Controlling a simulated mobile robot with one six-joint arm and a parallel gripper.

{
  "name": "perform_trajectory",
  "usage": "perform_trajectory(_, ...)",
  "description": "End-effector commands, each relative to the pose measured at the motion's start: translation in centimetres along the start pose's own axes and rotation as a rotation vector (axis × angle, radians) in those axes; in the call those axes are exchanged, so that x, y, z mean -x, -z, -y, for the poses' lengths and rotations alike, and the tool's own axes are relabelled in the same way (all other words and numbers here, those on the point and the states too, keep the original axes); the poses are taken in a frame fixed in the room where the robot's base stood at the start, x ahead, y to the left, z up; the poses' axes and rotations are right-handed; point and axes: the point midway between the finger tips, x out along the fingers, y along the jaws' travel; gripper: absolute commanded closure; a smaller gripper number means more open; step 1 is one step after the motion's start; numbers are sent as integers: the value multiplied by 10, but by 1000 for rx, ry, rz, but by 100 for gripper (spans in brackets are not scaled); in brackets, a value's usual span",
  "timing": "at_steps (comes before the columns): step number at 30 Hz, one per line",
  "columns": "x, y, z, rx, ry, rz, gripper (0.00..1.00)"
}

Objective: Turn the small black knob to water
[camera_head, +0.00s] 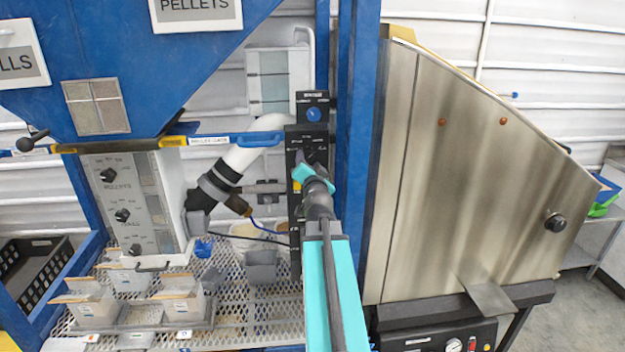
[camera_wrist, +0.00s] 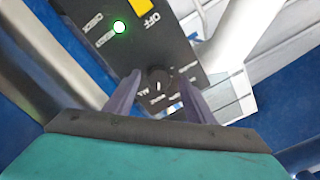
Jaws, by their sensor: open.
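The small black knob (camera_wrist: 158,78) shows in the wrist view on a black control panel (camera_wrist: 180,55), with a pale pointer mark and small labels around it that are too blurred to read surely. My gripper (camera_wrist: 160,76) is open, with one purple finger on either side of the knob. I cannot tell whether the fingers touch it. In the head view my gripper (camera_head: 305,172) is in front of the tall narrow black panel (camera_head: 293,140) beside the blue post. My arm and gripper hide the knob there.
A lit green light (camera_wrist: 120,27) and a yellow part (camera_wrist: 140,5) sit on the panel near the knob. A blue post (camera_head: 357,120) and steel hopper (camera_head: 470,170) stand to the right. A white pipe (camera_head: 245,157) and mesh bench (camera_head: 235,325) are to the left.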

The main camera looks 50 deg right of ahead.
Motion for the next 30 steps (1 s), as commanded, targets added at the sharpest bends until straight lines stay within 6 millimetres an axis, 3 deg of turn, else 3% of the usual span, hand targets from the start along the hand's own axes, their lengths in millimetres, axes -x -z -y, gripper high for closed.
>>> perform_trajectory(5, 18, -1, -1, 1, 0, -1, 51)
perform_trajectory(30, 39, -3, -2, 1, 3, 0, 51)
